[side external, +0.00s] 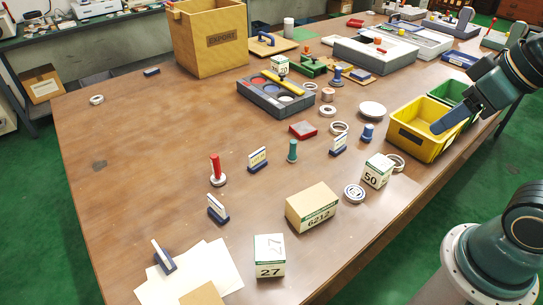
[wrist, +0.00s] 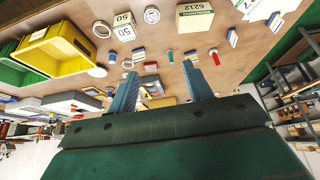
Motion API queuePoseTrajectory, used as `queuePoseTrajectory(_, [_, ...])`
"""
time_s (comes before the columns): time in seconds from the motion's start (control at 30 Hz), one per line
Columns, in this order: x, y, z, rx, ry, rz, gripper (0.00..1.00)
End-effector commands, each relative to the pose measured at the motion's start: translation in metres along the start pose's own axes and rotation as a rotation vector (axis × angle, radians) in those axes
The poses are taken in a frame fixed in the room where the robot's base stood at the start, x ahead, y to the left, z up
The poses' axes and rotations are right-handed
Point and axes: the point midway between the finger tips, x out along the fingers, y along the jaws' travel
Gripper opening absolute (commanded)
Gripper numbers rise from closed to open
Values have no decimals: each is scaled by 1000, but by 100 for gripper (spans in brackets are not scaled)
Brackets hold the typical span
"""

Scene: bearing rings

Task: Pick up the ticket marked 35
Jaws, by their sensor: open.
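Several small white tickets stand upright in dark blue holders on the brown table. One ticket (side external: 258,157) is near the middle, one (side external: 339,143) is right of it, one (side external: 216,206) is lower left, and one (side external: 162,255) is by the white papers. Their print is too small to read, so I cannot tell which is marked 35. In the wrist view, ticket holders show at the upper right (wrist: 274,20) and beyond the fingers (wrist: 190,57). My gripper (side external: 446,118) is open and empty, above the yellow bin's right side; its fingers also show in the wrist view (wrist: 161,84).
A yellow bin (side external: 412,144) and green bin (side external: 447,91) stand at the right edge. Boxes marked 50 (side external: 377,171), 6212 (side external: 312,208) and 27 (side external: 269,256) stand near the front. A red-handled stamp (side external: 215,169) is beside the tickets. The table's left half is mostly clear.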

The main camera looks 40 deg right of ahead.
Motion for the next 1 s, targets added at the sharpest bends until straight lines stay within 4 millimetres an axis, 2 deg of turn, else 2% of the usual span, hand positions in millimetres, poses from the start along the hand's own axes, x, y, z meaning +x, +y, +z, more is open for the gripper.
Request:
queuePoseTrajectory(0.27, [0, 0, -1, 2, -1, 0, 51])
queuePoseTrajectory(0.47, [0, -2, -11, 36, -13, -6, 51])
queuePoseTrajectory(0.67, [2, -7, -40, 133, -48, -18, 51])
queuePoseTrajectory(1.0, [22, -21, -110, 379, -137, -31, 51])
